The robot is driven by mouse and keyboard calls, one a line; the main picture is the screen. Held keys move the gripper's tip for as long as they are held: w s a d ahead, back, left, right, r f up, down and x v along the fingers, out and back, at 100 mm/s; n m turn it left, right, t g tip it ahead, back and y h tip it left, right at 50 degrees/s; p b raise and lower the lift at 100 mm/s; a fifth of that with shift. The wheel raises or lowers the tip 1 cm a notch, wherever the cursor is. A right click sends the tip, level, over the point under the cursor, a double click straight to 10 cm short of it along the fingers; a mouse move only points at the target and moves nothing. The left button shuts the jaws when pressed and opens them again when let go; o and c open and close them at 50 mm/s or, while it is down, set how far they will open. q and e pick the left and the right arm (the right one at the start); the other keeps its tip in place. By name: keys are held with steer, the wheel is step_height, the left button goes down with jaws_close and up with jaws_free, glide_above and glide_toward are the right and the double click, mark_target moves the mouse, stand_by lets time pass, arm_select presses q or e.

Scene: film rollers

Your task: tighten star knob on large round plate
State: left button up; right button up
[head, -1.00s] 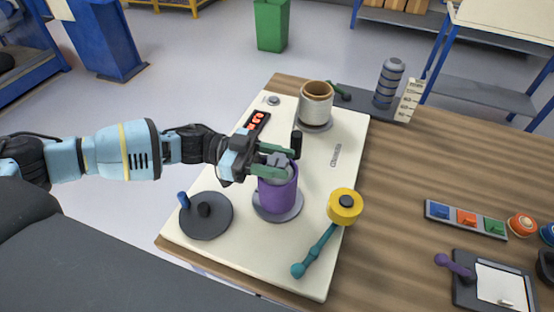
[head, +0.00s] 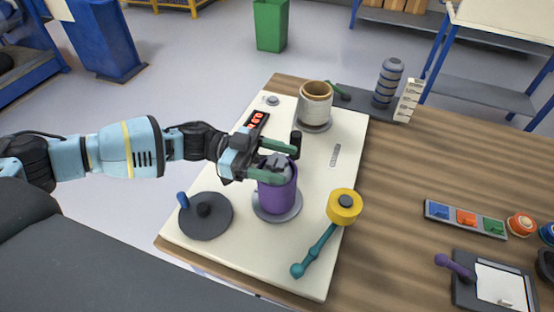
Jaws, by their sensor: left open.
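A purple roll (head: 277,197) stands upright on a grey round plate (head: 291,216) on the cream panel. A light grey knob (head: 275,163) shows at the top of the roll, partly hidden by my gripper; its star shape cannot be made out. My left gripper (head: 285,162) comes in from the left with its two green fingers open, one on the far side and one on the near side of the grey knob. Whether a finger touches the knob cannot be told. My right gripper is not in view.
A dark disc with a blue handle (head: 205,217) lies front left. A yellow roller on a teal arm (head: 344,207) is at right. A white roll with a brown core (head: 315,103) stands behind. An orange-button strip (head: 257,120) lies behind the gripper.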

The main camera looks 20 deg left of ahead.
arm_select(q)
steer(key=a+b, duration=0.1)
steer(key=a, duration=0.7)
steer(key=shift+s, duration=0.1)
stand_by(0.4)
